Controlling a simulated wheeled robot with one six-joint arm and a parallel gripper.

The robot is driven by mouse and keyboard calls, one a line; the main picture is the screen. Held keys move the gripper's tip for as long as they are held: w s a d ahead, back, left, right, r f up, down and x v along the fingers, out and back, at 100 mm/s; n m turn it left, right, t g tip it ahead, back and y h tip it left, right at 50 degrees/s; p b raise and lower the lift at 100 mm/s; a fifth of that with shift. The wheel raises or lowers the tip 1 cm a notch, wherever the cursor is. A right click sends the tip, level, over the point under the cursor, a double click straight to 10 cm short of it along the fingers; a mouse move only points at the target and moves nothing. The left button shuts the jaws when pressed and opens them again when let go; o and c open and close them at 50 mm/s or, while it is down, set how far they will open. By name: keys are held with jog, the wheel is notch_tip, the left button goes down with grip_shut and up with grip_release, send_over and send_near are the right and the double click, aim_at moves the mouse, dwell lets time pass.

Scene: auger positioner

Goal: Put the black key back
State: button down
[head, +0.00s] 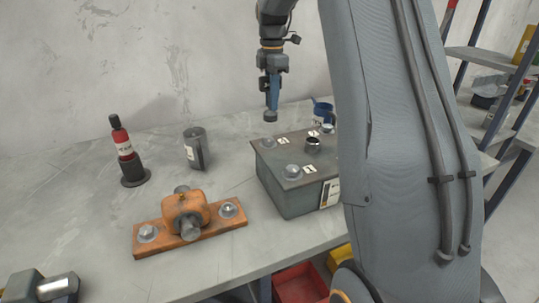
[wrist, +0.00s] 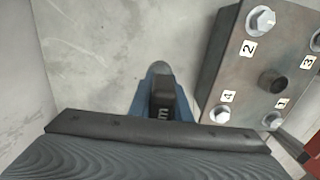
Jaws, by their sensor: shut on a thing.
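My gripper (head: 272,98) hangs pointing down above the bench, behind and a little left of the grey metal box. It is shut on a small dark thing, seemingly the black key (head: 270,116), whose rounded grey end shows below the fingers. In the wrist view, my gripper (wrist: 161,92) is at the middle and the rounded end of the held key (wrist: 159,68) shows just past it. The held thing is clear of the box and in the air.
The grey box (head: 285,199) has numbered bolts and a dark central socket (head: 312,145). An orange bearing block (head: 190,210), a grey cylinder (head: 193,149), a red-and-black upright tool (head: 124,146) and a blue mug (head: 322,111) stand on the bench.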

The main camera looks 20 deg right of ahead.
notch_tip(320, 180, down, 11)
jog(key=shift+r+p, duration=0.1)
jog(key=shift+p, duration=1.15)
jog(key=shift+f, duration=0.25)
jog(key=c, duration=1.6)
grip_release()
jog(key=shift+c, duration=0.2)
notch_tip(320, 180, up, 12)
jog(key=b, duration=0.3)
jog(key=shift+r, duration=0.15)
jog(key=shift+r, duration=0.1)
